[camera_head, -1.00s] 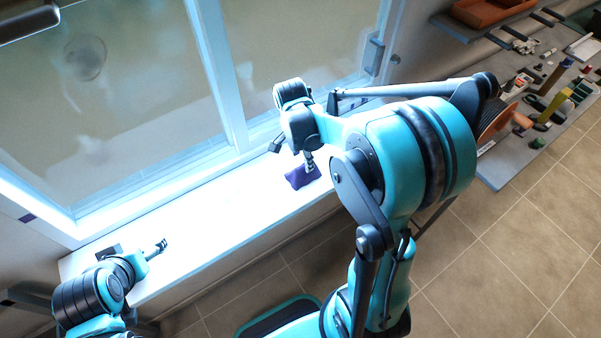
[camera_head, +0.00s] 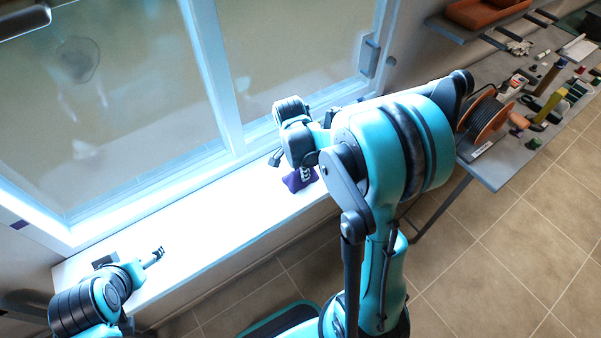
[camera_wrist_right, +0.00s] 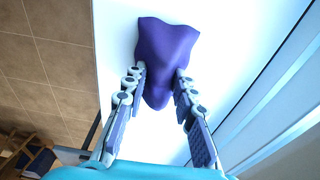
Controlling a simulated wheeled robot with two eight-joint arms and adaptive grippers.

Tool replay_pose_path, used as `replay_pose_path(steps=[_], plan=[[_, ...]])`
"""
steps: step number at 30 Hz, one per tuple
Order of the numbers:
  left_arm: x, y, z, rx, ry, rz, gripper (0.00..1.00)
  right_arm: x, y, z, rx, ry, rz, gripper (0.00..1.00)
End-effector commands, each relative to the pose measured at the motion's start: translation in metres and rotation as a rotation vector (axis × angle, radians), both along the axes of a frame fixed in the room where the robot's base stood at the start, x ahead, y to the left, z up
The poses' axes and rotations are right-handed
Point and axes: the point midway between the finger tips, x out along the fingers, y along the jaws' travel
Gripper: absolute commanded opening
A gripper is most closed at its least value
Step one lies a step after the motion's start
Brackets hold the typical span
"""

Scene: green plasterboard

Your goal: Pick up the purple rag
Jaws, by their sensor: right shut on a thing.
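The purple rag (camera_head: 299,181) lies on the white window sill (camera_head: 200,228), below my right gripper in the head view. My right gripper (camera_head: 304,174) is down at the rag, with its fingers partly hidden by the wrist in that view. In the right wrist view the rag (camera_wrist_right: 165,50) is between the two fingers of the right gripper (camera_wrist_right: 158,82), which are shut on its near part. The rag's wide far end spreads beyond the fingertips. My left gripper (camera_head: 155,256) is over the left end of the sill, away from the rag; its fingers are too small to judge.
The framed window (camera_head: 215,75) rises right behind the sill. At the right, a grey table (camera_head: 500,165) holds an orange cable reel (camera_head: 484,118), bottles and tools. A shelf with an orange-brown bin (camera_head: 482,12) is above it. The sill between my two grippers is clear.

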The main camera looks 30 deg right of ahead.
Motion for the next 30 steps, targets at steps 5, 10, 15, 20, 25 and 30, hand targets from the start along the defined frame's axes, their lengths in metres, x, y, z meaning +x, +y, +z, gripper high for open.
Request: replay_pose_path(steps=[5, 10, 15, 20, 25, 30], plan=[[0.0, 0.0, 0.002, 0.0, 0.0, 0.0, 0.77, 0.0, 0.0, 0.004, 0.0, 0.0, 0.0, 0.0], [0.0, 0.0, 0.008, 0.0, 0.0, 0.0, 0.77, 0.0, 0.0, 0.024, 0.0, 0.0, 0.0, 0.0], [0.0, 0.0, 0.017, 0.0, 0.0, 0.0, 0.77, -0.012, -0.012, 0.052, 0.0, -0.001, -0.006, 0.0], [0.0, 0.0, 0.024, 0.0, 0.0, 0.0, 0.77, -0.038, -0.038, 0.074, 0.0, -0.001, -0.007, 0.0], [0.0, 0.0, 0.031, 0.0, 0.0, 0.0, 0.77, -0.062, -0.063, 0.095, 0.0, 0.0, -0.006, 0.0], [0.0, 0.0, 0.034, 0.0, 0.0, 0.0, 0.77, -0.077, -0.078, 0.106, 0.0, 0.0, -0.002, 0.0]])
